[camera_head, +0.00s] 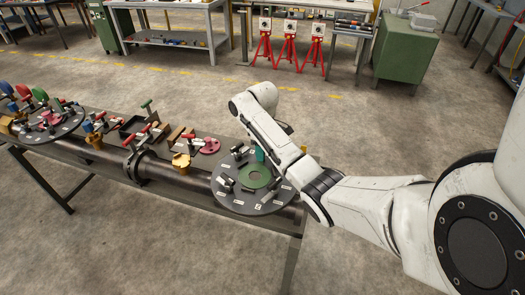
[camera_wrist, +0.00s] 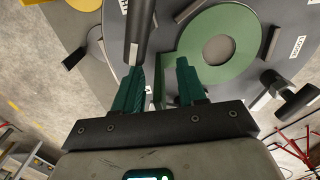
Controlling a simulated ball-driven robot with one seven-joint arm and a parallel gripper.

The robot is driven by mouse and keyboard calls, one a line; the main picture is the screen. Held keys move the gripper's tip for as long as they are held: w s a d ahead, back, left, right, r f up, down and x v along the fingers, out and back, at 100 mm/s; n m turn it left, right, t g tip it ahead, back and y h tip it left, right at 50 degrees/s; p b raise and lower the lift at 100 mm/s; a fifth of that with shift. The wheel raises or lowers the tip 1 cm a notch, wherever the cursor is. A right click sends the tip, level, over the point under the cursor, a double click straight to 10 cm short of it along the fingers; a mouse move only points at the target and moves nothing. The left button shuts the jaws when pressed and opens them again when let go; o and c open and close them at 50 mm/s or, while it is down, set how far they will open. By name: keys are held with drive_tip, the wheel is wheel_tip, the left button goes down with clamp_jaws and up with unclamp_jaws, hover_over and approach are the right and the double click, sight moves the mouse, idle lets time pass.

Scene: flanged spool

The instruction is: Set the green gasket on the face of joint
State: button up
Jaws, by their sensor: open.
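The green gasket (camera_head: 256,177) is a flat ring with a round hole, lying on the dark round face (camera_head: 228,199) at the right end of the pipe. In the wrist view the gasket (camera_wrist: 243,52) lies flat on the grey face (camera_wrist: 205,14), just ahead and right of my gripper. My gripper (camera_wrist: 160,72) is open, with teal fingers apart; the right fingertip is close to the gasket's edge or over it. I cannot tell whether they touch. A dark cylindrical bar (camera_wrist: 139,30) stands ahead of the left finger. In the head view my arm partly hides the gripper.
Several dark clamps and white labels sit around the face, including a black knob (camera_wrist: 292,96). To the left on the bench are a yellow fitting (camera_head: 181,162), a red disc (camera_head: 209,146) and another round plate (camera_head: 50,125) with coloured parts.

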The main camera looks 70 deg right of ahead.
wheel_tip(320, 180, up, 9)
drive_tip(key=shift+f+p, duration=0.1)
drive_tip(key=shift+p, duration=0.9)
drive_tip(key=shift+r+p, duration=0.8)
drive_tip(key=shift+p, duration=0.1)
drive_tip(key=shift+f, duration=0.1)
